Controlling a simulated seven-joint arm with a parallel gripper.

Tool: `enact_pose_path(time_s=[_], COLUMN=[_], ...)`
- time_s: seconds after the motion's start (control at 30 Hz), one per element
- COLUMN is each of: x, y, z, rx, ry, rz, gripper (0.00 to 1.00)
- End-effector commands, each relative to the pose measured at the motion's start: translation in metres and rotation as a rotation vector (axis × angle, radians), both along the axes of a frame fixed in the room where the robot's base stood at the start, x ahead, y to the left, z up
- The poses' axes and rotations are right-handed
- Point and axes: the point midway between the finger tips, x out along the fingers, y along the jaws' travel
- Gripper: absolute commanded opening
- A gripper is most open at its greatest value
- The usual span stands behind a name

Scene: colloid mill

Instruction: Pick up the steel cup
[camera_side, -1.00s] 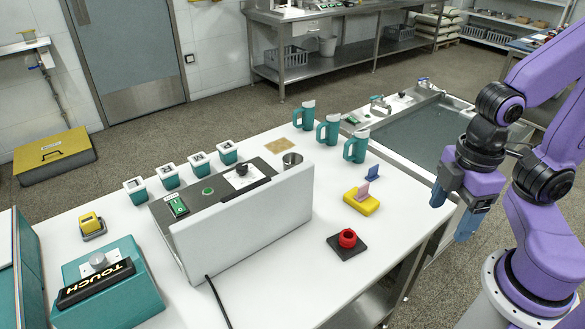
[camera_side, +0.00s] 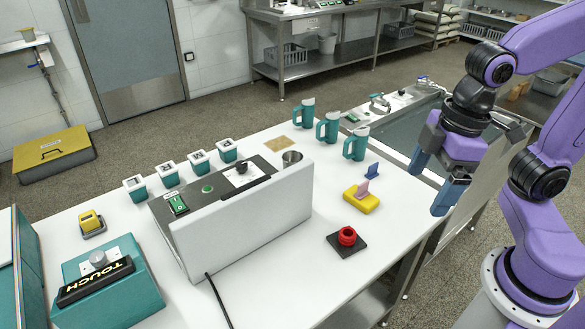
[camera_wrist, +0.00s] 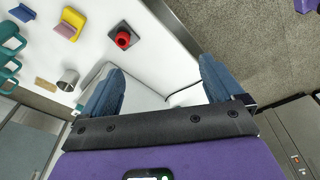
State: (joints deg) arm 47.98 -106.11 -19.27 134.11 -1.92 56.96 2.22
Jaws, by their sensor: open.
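The steel cup (camera_side: 291,158) is a small grey metal cup at the right end of the dark-topped machine on the white table. The machine's white front panel hides its lower part. In the wrist view the steel cup (camera_wrist: 68,80) shows at the left, outside the space between the fingers. My gripper (camera_side: 429,186) is open and empty, high up to the right of the cup and well apart from it. In the wrist view the blue fingers of my gripper (camera_wrist: 160,72) stand wide apart.
Teal jugs (camera_side: 328,129) stand behind the cup. A yellow block with a pink piece (camera_side: 361,198), a small blue piece (camera_side: 372,171) and a red button on a black base (camera_side: 347,239) lie between the machine and my gripper. The table's front right is clear.

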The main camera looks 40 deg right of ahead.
Motion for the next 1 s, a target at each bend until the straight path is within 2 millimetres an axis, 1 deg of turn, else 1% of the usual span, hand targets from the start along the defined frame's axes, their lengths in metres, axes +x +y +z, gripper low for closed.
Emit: enact_pose_path(time_s=[0.03,0.17,0.27,0.37,0.4,0.47,0.5,0.57,0.6,0.7,0.8,0.9,1.0], x=[0.012,0.045,0.077,0.121,0.142,0.176,0.199,0.232,0.254,0.299,0.331,0.354,0.372], y=[0.005,0.017,0.025,0.032,0.032,0.031,0.029,0.023,0.017,0.0,-0.018,-0.034,-0.049], z=[-0.001,-0.003,-0.004,-0.005,-0.005,-0.005,-0.005,-0.005,-0.004,-0.003,-0.001,-0.001,0.0], rx=[0.018,0.073,0.124,0.188,0.217,0.265,0.296,0.343,0.374,0.441,0.495,0.535,0.571], ry=[-0.018,-0.077,-0.134,-0.209,-0.247,-0.308,-0.349,-0.413,-0.456,-0.55,-0.626,-0.686,-0.738], rz=[-0.027,-0.097,-0.161,-0.237,-0.275,-0.329,-0.365,-0.412,-0.444,-0.505,-0.548,-0.578,-0.601], gripper=[0.94,0.94,0.94,0.94,0.94,0.94,0.94,0.94,0.94,0.94,0.94,0.94,0.94])
